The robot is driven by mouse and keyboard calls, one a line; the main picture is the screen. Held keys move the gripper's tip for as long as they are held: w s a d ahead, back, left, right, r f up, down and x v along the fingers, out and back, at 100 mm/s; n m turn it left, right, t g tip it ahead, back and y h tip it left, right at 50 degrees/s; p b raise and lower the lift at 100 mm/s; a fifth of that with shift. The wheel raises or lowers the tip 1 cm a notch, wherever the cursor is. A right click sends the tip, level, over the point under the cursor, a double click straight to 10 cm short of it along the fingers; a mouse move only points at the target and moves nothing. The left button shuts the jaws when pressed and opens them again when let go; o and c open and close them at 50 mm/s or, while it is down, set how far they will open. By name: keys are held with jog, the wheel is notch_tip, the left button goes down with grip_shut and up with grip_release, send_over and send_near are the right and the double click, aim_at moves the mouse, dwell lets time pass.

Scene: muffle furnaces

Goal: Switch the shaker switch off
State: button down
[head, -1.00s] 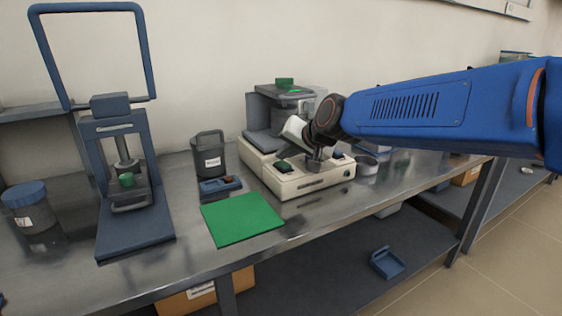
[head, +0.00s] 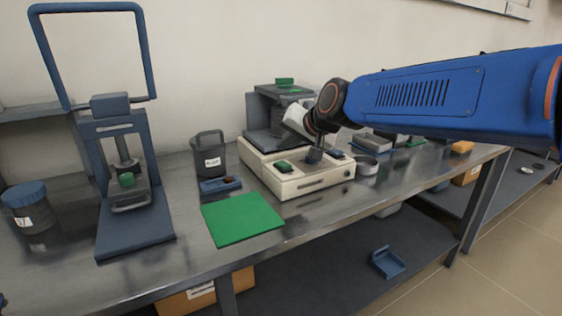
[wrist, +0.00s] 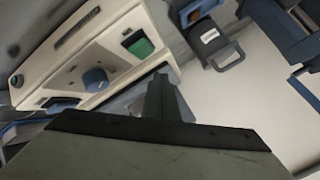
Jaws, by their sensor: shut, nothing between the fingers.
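The shaker (head: 300,184) is a cream-coloured base with a dark unit on top, standing on the bench in the middle of the head view. A green rocker switch (head: 284,167) sits in a dark frame at the left of its panel; it also shows in the wrist view (wrist: 138,43). The wrist view also shows a blue knob (wrist: 95,79) and a dark switch (wrist: 60,103) along the panel. My gripper (head: 314,155) is shut and empty, just above the panel, right of the green switch. Which way the green switch is tilted I cannot tell.
A lidded dark jug (head: 208,158), a small blue tray (head: 220,185) and a green mat (head: 243,218) are left of the shaker. A blue press (head: 130,195) stands further left.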

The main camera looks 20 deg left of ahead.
aim_at(286, 164)
jog(key=shift+s+d+r, duration=0.1)
jog(key=shift+r, duration=0.75)
jog(key=shift+s+d+r, duration=0.1)
jog(key=shift+r, duration=0.75)
jog(key=s+d+f+h, duration=0.1)
jog(key=s+d+f, duration=0.1)
jog(key=d, duration=0.9)
jog(key=s+d+f+h, duration=0.2)
jog(key=s+d, duration=0.1)
jog(key=d, duration=0.7)
jog(key=s+d+f+h, duration=0.1)
jog(key=s+d+f, duration=0.15)
jog(key=d, duration=0.85)
jog(key=s+d+f+m+h, duration=0.1)
jog(key=s+d+f+h, duration=0.1)
jog(key=s+d+f, duration=0.5)
jog(key=s+d+f+m+g+h, duration=0.1)
jog(key=s+d+f+h, duration=0.1)
jog(key=s+d+f, duration=0.6)
jog(key=s+d, duration=0.6)
jog(key=d, duration=0.1)
jog(key=shift+f+h, duration=0.25)
jog(key=shift+h, duration=0.15)
jog(key=shift+s, duration=0.1)
